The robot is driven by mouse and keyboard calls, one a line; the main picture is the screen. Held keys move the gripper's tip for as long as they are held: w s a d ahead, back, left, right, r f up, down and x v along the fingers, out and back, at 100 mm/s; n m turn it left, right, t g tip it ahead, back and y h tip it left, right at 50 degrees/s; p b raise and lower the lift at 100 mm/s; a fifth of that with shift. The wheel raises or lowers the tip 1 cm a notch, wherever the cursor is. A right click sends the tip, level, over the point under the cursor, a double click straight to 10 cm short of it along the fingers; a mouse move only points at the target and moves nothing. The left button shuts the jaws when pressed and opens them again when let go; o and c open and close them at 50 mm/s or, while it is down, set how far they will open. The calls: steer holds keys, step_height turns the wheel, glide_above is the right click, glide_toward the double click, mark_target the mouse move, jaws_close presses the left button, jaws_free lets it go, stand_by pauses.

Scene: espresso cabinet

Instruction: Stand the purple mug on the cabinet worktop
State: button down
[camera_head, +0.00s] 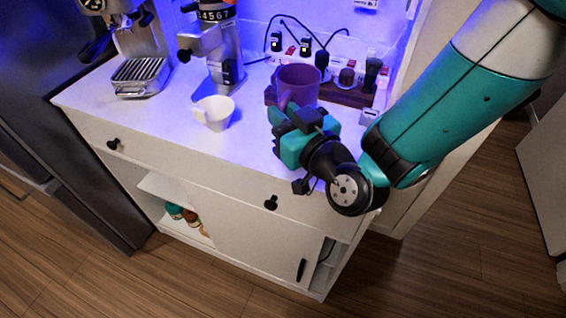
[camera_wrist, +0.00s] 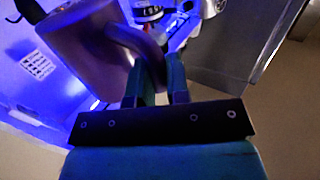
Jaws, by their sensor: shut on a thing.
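The purple mug (camera_head: 298,84) is over the right part of the white cabinet worktop (camera_head: 165,128) in the head view, upright or nearly so. My gripper (camera_head: 290,112) is at its near side and hides its lower part. In the wrist view the mug (camera_wrist: 92,42) fills the upper left, and its handle runs down between my gripper's teal fingers (camera_wrist: 156,82). The fingers are shut on the handle. I cannot tell whether the mug's base touches the worktop.
A white cup (camera_head: 213,113) stands left of the mug. Behind are a grinder (camera_head: 222,62), an espresso machine (camera_head: 140,55) and a wooden holder (camera_head: 345,94) with coffee tools, close behind the mug. The worktop's front left is bare.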

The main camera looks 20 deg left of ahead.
step_height(320, 180, down, 8)
steer(key=b, duration=0.5)
steer(key=shift+f, duration=0.1)
steer(key=c, duration=1.1)
jaws_free()
steer(key=shift+s+d, duration=0.1)
